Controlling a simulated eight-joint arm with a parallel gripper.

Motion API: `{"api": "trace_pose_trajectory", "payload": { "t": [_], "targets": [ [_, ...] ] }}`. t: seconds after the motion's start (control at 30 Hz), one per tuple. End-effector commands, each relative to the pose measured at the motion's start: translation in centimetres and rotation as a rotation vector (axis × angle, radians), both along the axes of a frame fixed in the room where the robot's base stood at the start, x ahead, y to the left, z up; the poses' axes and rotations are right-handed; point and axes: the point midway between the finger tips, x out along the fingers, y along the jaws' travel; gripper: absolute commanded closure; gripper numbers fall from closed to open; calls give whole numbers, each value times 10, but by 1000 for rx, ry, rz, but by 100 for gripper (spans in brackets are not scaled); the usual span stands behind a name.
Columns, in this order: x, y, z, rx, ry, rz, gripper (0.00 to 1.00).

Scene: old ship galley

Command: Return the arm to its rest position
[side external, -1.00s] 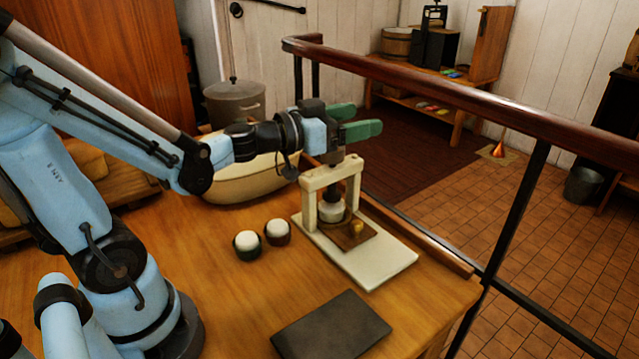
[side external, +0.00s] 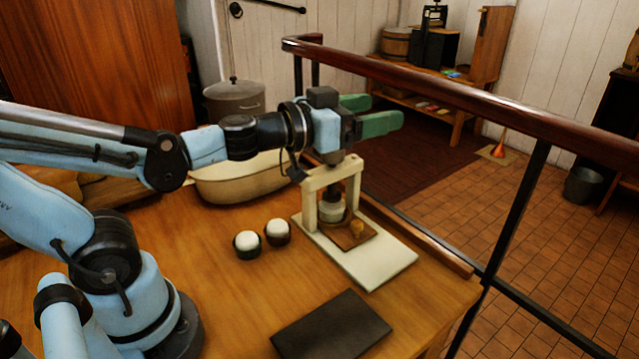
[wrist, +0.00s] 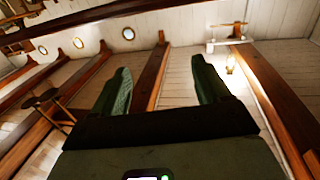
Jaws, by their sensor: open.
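My gripper (side external: 378,113) is open and empty, with its two green fingers pointing to the right in the side external view. It is raised above and behind the small cream press stand (side external: 331,184) on the wooden table. My arm stretches almost level from the left. In the wrist view my gripper (wrist: 160,88) shows both green fingers spread apart with nothing between them. Behind them are the cabin's white planks and wooden beams.
On the table (side external: 225,290) are two small dark cups with white tops (side external: 247,243) (side external: 277,231), a dark flat slab (side external: 331,324) and a cream basin (side external: 240,182). A lidded grey pot (side external: 234,102) stands behind. A wooden rail (side external: 470,92) runs along the table's far side.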

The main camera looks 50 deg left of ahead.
Motion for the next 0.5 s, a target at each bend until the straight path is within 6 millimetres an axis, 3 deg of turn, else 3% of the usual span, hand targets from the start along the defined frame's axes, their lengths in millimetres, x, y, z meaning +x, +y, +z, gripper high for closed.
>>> {"api": "trace_pose_trajectory", "payload": {
  "t": [0.27,0.5],
  "targets": [
    [-1,-4,-1,1,8,-22,24],
    [-16,-31,-23,20,153,-177,24]
  ]
}}
